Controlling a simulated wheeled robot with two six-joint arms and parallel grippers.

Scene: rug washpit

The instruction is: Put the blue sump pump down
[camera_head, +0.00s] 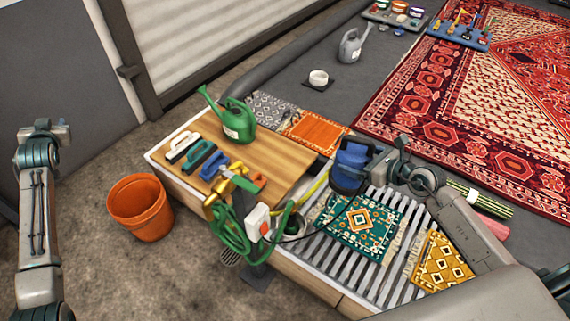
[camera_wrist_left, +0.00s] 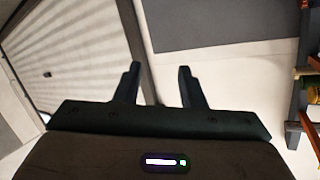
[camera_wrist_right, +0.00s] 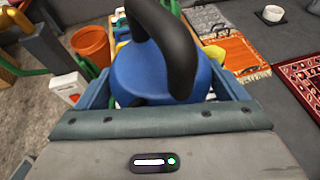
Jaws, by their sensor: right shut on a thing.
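The blue sump pump (camera_head: 348,172) has a rounded blue body and a black handle. My right gripper (camera_head: 372,160) is shut on it, at the far end of the slatted rack (camera_head: 345,270). I cannot tell whether its base touches the slats. In the right wrist view the pump (camera_wrist_right: 135,75) fills the space between the jaws, with its black handle arching towards the camera. My left gripper (camera_wrist_left: 160,85) is open and empty, away from the bench at the far left of the head view.
A green patterned mat (camera_head: 358,222) and a yellow one (camera_head: 441,260) lie on the slats. The wooden board (camera_head: 270,150) holds a green watering can (camera_head: 238,122) and several brushes. A green hose (camera_head: 232,238) hangs at the front. An orange bucket (camera_head: 140,208) stands on the floor.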

